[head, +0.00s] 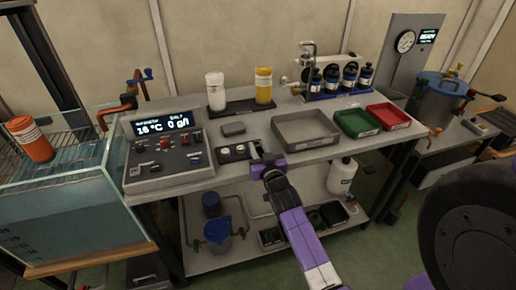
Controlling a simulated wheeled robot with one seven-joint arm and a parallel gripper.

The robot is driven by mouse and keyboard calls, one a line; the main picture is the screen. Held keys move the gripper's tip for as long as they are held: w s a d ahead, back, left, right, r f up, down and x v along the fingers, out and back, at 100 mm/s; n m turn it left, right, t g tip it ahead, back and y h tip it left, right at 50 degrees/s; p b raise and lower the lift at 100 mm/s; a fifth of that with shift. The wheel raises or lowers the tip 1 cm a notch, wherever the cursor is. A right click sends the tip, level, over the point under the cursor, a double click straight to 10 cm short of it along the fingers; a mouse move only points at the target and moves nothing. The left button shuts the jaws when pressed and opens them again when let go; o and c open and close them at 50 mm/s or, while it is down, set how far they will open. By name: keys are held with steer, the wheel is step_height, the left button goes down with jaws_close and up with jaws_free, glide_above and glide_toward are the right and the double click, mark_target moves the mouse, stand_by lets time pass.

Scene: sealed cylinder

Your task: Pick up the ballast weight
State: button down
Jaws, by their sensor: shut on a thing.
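My gripper (263,155) is at the front edge of the workbench, just right of a small dark holder (234,153) with small round pale pieces in it. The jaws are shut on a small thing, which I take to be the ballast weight. The gripper and distance hide most of it, so its shape and whether it touches the bench cannot be told. My purple and black arm reaches up to it from the lower right.
A control box (165,150) with a lit display stands left of the gripper. A grey block (233,129) lies behind. Grey (312,144), green (356,136) and red (388,127) trays stand right. A glass tank (60,200) is far left. White (215,92) and yellow (263,86) cylinders stand behind.

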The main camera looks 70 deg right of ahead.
step_height(320, 180, up, 20)
steer(key=p, duration=0.1)
steer(key=shift+f+p, duration=0.2)
steer(key=shift+p, duration=0.2)
